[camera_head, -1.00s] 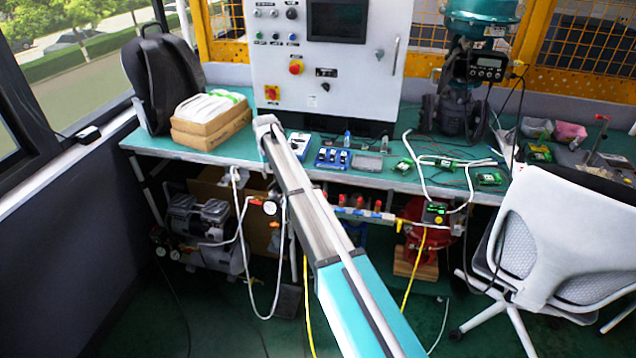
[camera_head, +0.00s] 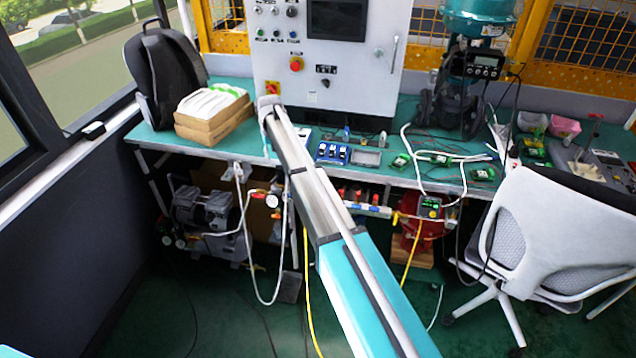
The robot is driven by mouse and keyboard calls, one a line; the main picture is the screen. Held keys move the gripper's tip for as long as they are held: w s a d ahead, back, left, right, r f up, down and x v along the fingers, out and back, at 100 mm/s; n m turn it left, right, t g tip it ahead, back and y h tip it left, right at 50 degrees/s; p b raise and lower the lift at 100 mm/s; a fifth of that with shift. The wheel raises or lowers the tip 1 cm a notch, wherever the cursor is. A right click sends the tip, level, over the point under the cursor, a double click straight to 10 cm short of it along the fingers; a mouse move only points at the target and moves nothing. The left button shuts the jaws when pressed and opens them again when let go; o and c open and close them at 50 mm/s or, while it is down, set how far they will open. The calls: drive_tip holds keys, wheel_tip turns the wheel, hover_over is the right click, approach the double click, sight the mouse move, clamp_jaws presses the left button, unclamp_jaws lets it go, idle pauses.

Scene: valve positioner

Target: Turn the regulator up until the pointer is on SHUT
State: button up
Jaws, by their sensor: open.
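A small round white gauge (camera_head: 272,201) hangs on the tubing under the bench front, with a small fitting beside it that may be the regulator. A control valve with a teal actuator (camera_head: 478,16) stands at the back right of the bench. A dark positioner box (camera_head: 484,66) with a small display is mounted on it. The pointer and any SHUT mark are too small to make out. My long teal and grey link reaches up through the middle of the view and covers part of the bench front. My gripper does not show.
A compressor (camera_head: 205,212) is underneath. A white chair (camera_head: 550,235) blocks the right front. Hoses hang to the floor.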

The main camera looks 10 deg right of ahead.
drive_tip(key=s+d, duration=0.6)
drive_tip(key=s, duration=0.4)
drive_tip(key=s+d+r+m+p, duration=0.1)
drive_tip(key=s+d, duration=0.6)
drive_tip(key=s, duration=0.3)
drive_tip(key=shift+d+r, duration=0.15)
drive_tip(key=shift+r, duration=0.1)
drive_tip(key=shift+s, duration=0.1)
